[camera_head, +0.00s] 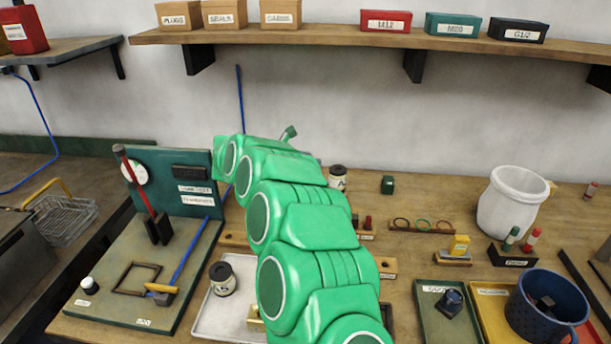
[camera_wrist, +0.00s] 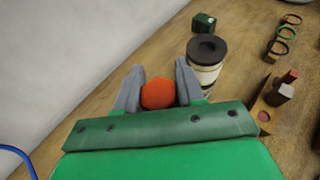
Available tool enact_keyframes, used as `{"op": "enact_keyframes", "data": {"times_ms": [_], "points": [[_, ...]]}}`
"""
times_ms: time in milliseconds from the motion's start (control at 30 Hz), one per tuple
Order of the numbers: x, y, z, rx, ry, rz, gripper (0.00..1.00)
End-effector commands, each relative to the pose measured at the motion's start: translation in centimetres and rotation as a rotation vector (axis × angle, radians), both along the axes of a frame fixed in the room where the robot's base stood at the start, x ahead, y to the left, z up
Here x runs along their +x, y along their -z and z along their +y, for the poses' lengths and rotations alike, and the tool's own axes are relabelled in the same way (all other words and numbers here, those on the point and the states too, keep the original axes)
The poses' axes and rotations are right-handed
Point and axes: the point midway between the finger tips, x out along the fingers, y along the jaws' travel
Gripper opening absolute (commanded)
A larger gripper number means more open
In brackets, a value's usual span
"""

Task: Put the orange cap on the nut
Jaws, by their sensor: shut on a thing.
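My gripper (camera_wrist: 158,72) is shut on the orange cap (camera_wrist: 157,94), which shows as a rounded orange end between the two grey fingers in the wrist view. The cap is held close to the wall side of the bench, left of a black-lidded jar (camera_wrist: 205,62). In the head view my green arm hides the gripper and the cap. I cannot clearly pick out the nut in either view. A small brass piece (camera_head: 255,318) shows partly behind my arm in the white tray (camera_head: 212,318), and I cannot tell what it is.
The black-lidded jar (camera_head: 338,177) and a small green box (camera_head: 387,185) stand at the back. A white pot (camera_head: 512,202), ring rack (camera_head: 422,226), green tray (camera_head: 433,321) and blue mug (camera_head: 546,307) are right. A green fixture board (camera_head: 110,278) is left. Shelves run above.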

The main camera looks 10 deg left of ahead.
Motion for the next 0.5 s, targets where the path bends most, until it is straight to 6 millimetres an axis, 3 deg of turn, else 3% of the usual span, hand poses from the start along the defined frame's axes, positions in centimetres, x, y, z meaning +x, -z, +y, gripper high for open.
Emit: {"op": "enact_keyframes", "data": {"times_ms": [500], "points": [[3.2, 3.8, 0.9, -0.001, 0.001, 0.0, 0.08]]}}
